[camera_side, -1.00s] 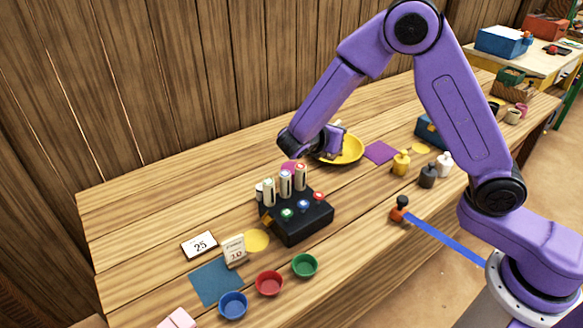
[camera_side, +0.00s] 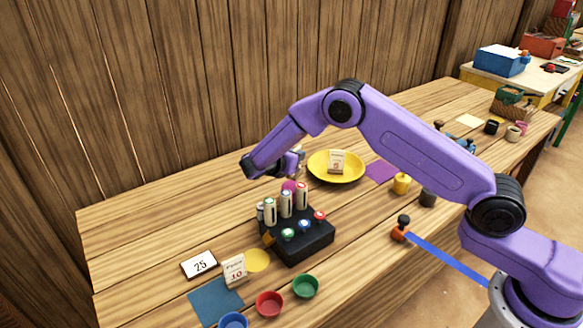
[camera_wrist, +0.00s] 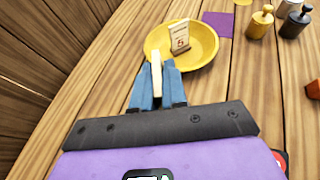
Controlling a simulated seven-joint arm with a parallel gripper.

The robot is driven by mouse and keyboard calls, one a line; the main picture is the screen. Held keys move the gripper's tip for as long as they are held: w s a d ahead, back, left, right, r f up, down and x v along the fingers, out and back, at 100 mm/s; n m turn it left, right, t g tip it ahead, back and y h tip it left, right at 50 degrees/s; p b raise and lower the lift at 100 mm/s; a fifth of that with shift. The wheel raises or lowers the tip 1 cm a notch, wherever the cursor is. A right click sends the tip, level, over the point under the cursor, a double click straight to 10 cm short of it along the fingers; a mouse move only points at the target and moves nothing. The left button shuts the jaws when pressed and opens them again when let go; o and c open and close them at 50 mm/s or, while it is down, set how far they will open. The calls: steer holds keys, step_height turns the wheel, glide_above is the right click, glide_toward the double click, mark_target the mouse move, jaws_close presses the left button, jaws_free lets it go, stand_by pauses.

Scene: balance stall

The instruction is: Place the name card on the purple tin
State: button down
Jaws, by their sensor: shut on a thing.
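My gripper (camera_side: 297,160) is above the table, left of the yellow dish and behind the black box. In the wrist view its blue fingers (camera_wrist: 157,88) are shut on a thin cream card (camera_wrist: 157,72), seen nearly edge-on; its face cannot be read. In the side view only a small pale part of it shows by the fingers. I cannot pick out a purple tin for certain. A flat purple square (camera_side: 382,171) lies right of the dish.
The yellow dish (camera_side: 318,173) holds a standing card (camera_side: 336,161). The black box (camera_side: 301,247) with upright tubes stands in front of the gripper. Cards, a yellow disc (camera_side: 257,260) and small bowls lie nearer; bottles (camera_side: 401,184) stand right. Table at far left is clear.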

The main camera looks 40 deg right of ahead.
steer(key=shift+w+a+f, duration=0.1)
steer(key=shift+w+f, duration=0.15)
steer(key=shift+f, duration=0.55)
steer(key=shift+w+d+f, duration=0.1)
steer(key=shift+w+f, duration=0.15)
steer(key=shift+f, duration=0.5)
steer(key=shift+w+a+f, duration=0.1)
steer(key=shift+w+f, duration=0.15)
steer(key=shift+f, duration=0.55)
steer(key=c, duration=1.2)
jaws_free()
steer(key=shift+f, duration=0.15)
steer(key=shift+o, duration=0.2)
steer(key=shift+s+a+r, duration=0.1)
steer(key=shift+a+r, duration=0.2)
steer(key=v, duration=1.1)
steer(key=shift+s+a+r, duration=0.1)
steer(key=shift+a+r, duration=0.05)
steer(key=shift+r, duration=0.05)
